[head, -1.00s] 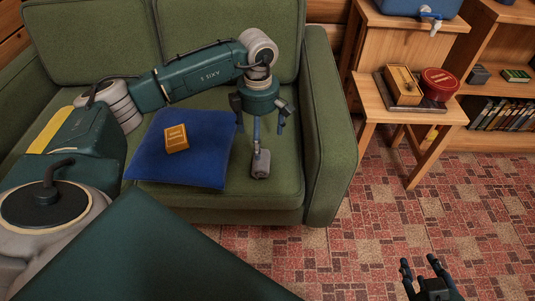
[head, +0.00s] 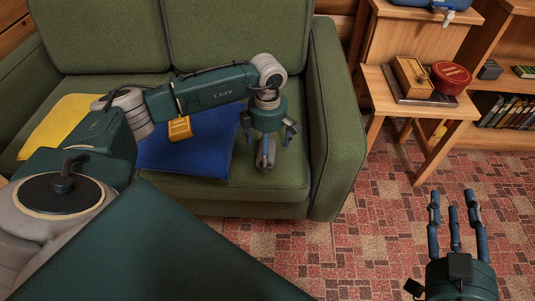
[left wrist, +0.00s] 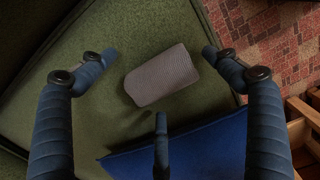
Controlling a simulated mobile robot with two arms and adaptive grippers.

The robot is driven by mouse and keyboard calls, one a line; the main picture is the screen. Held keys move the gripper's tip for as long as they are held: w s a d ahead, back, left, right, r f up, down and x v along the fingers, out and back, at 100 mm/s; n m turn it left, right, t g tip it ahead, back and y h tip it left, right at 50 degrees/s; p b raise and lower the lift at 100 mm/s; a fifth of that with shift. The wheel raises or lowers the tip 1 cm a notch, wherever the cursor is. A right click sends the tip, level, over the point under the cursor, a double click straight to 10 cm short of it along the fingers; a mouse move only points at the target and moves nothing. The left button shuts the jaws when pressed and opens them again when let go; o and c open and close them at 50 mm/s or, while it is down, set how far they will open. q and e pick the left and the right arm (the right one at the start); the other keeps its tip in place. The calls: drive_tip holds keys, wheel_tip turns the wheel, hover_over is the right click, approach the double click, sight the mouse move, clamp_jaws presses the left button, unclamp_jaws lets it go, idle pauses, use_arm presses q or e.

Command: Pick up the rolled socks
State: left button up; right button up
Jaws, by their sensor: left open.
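The rolled socks (head: 265,160) are a small grey roll lying on the green sofa seat, right of the blue cushion. The roll shows whole in the left wrist view (left wrist: 162,78). My left gripper (head: 269,143) hangs just above it, pointing down. Its three fingers are open and spread around the roll in the left wrist view; I see no finger clearly gripping it. One finger partly hides the socks in the head view. My right gripper (head: 453,205) is over the patterned floor, fingers apart and empty.
The blue cushion (head: 205,160) carries a small orange box (head: 180,128) and lies close beside the socks. A yellow cloth or cushion (head: 58,125) is at left. The sofa's armrest (head: 340,130) rises on the right.

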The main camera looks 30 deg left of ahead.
use_arm(q)
drive_tip(key=shift+f, duration=0.2)
drive_tip(key=shift+c, duration=0.5)
drive_tip(key=c, duration=1.1)
drive_tip(key=shift+c, duration=0.2)
drive_tip(key=shift+r, duration=0.15)
